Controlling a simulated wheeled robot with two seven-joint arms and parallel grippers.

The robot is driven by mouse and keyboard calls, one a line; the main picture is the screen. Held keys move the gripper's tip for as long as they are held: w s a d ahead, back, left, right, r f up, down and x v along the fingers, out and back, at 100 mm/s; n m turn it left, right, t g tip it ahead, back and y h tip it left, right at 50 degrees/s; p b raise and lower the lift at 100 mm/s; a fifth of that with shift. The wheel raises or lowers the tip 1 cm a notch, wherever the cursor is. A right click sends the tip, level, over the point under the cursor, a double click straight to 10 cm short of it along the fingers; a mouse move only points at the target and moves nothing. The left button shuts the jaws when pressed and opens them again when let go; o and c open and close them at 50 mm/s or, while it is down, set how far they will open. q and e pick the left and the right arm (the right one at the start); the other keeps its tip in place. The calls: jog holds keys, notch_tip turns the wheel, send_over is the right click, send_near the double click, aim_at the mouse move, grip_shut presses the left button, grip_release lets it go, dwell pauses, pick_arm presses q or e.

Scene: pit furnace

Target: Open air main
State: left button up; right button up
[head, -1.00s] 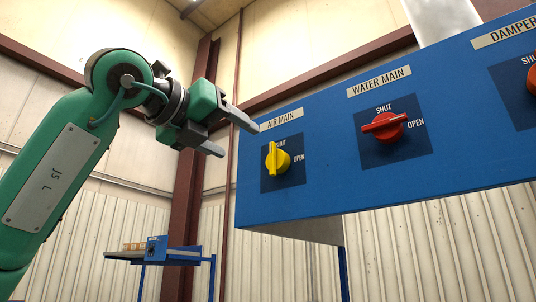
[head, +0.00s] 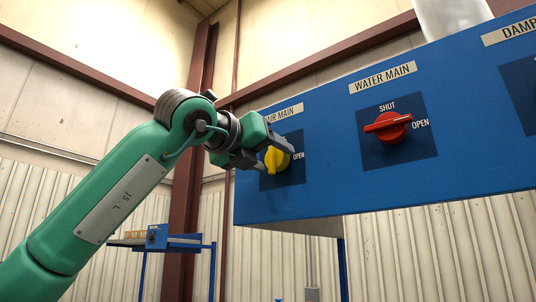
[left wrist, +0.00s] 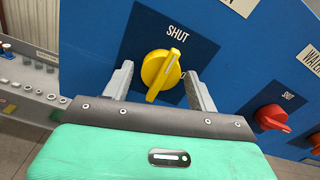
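The yellow air main knob (head: 277,160) is on the blue panel (head: 320,195), under the partly covered AIR MAIN label. Its ridge stands about upright, toward SHUT, with OPEN printed to its right. The left wrist view shows the knob (left wrist: 161,72) below the word SHUT. My left gripper (head: 276,159) is at the knob. In the left wrist view its open fingers (left wrist: 158,88) stand on either side of the knob, with gaps on both sides. My right gripper is not in view.
A red water main knob (head: 387,127) sits to the right on the same panel, its handle roughly level. It also shows in the left wrist view (left wrist: 272,118). A blue stand (head: 170,240) is farther back at lower left.

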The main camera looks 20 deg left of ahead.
pick_arm(q)
jog(key=c, duration=0.8)
jog(key=shift+o, duration=0.2)
